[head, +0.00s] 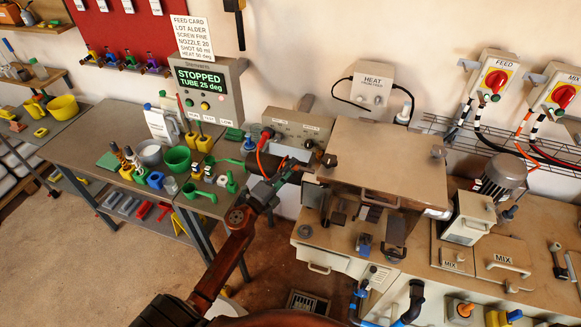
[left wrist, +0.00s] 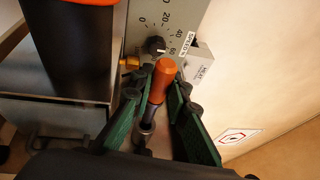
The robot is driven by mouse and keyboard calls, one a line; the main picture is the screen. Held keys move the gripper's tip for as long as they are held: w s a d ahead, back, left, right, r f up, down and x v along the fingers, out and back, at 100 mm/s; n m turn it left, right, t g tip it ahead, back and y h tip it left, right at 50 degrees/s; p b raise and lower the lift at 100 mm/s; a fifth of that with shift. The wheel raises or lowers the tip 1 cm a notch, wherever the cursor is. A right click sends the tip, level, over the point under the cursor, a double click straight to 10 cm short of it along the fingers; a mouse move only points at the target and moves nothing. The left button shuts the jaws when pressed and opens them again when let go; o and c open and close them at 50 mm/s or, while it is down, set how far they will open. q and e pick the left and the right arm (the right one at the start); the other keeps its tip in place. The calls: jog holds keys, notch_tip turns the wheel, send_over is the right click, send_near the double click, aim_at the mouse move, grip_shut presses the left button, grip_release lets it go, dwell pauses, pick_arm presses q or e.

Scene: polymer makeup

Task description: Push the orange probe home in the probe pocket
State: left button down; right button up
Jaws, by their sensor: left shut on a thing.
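My left gripper (head: 293,168) is at the front of the grey control box (head: 290,124), left of the large beige machine cover. In the left wrist view, the green-padded fingers (left wrist: 167,88) are shut on the orange probe (left wrist: 166,69). Its orange grip sticks out between the fingertips, with a dark collar below it. A round metal fitting lies near its lower end, between the fingers. I cannot tell whether this is the probe pocket or how deep the probe sits. In the head view the probe is not clear. My right gripper is not in view.
A dial (left wrist: 156,45) and a small labelled block (left wrist: 201,68) are close to the fingertips. The beige cover (head: 385,155) stands to the right. A side table (head: 92,152) with green cups and bottles stands to the left. A red-orange cable (head: 261,150) loops beside the gripper.

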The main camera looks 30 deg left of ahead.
aim_at(308, 171)
pick_arm(q)
jog(key=shift+w+d+p, duration=0.25)
jog(key=shift+d, duration=0.75)
jog(key=shift+w+d+p, duration=0.2)
jog(key=shift+d, duration=0.85)
jog(key=shift+w+d+p, duration=0.25)
jog(key=shift+d, duration=0.75)
dwell(1.6)
jog(key=c, duration=1.8)
grip_release()
jog(key=shift+s, duration=0.1)
jog(key=shift+s+f, duration=0.1)
jog(key=shift+s, duration=0.2)
jog(key=s+a+f, duration=0.1)
jog(key=s, duration=1)
jog(key=shift+a+f, duration=0.25)
